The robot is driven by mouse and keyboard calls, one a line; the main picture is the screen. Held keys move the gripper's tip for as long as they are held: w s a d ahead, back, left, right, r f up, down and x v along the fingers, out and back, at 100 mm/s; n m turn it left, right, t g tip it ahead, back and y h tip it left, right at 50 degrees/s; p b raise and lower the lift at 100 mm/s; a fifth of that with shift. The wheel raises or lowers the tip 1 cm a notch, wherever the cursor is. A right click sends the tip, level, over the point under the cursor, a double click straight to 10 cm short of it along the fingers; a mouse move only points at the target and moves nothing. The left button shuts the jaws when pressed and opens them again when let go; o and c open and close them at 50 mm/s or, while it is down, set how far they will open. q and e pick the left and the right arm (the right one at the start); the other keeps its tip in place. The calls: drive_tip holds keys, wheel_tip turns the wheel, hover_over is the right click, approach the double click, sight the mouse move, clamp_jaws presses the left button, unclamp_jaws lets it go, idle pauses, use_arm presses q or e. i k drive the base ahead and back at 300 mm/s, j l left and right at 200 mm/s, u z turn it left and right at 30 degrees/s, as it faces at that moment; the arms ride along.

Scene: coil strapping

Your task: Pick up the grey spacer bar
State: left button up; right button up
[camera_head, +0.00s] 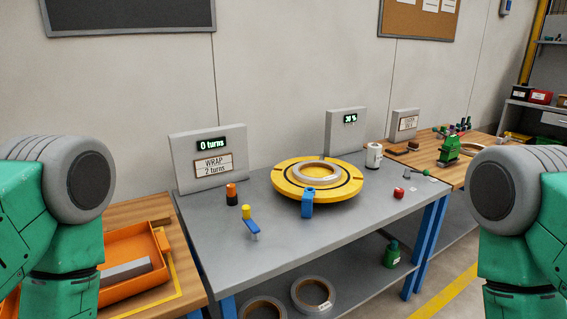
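A grey bar (126,269), which looks like the spacer bar, lies in the orange tray (152,284) at the lower left. The tray sits on a wooden bench (147,209), inside a yellow outline. My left arm covers the left part of the tray and bench. Only the upper parts of my two green and grey arms show, at the left and right edges. Neither gripper is in view, so I cannot see whether either holds anything.
A grey table (263,264) bears a yellow turntable (334,204) with a coil (317,171) on it. A blue clamp (307,202) stands at its front. Small coloured parts stand nearby. Coils (313,294) lie on the lower shelf. A sign (209,158) reads "0 turns".

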sight(118, 274)
drive_tip(key=u, duration=1.25)
drive_tip(key=i+z, duration=0.2)
drive_tip(key=k+l, duration=0.05)
drive_tip(key=k, duration=0.05)
